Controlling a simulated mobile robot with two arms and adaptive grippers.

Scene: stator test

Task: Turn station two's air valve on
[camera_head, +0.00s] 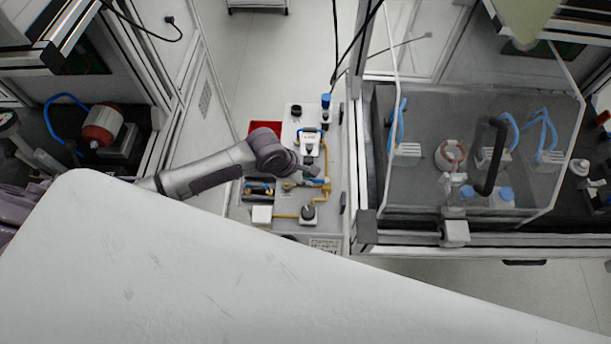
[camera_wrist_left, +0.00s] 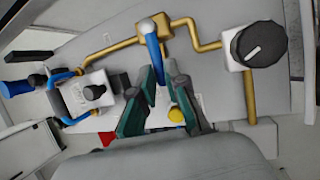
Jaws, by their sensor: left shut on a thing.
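A valve (camera_wrist_left: 165,27) with a brass body and a slim blue lever (camera_wrist_left: 151,42) sits in a brass pipe line in the left wrist view. The lever points down toward my gripper, roughly across the pipe. In the head view my left arm reaches from the left over the grey valve panel, and my gripper (camera_head: 312,173) is small there beside the brass piping (camera_head: 325,190). My right gripper is not in view.
A black round knob (camera_wrist_left: 258,45) stands right of the valve. A white block with a black knob (camera_wrist_left: 95,93) and blue tube ends lies left. A yellow button (camera_wrist_left: 176,115) is near the fingers. A clear-walled enclosure (camera_head: 540,185) stands right of the panel.

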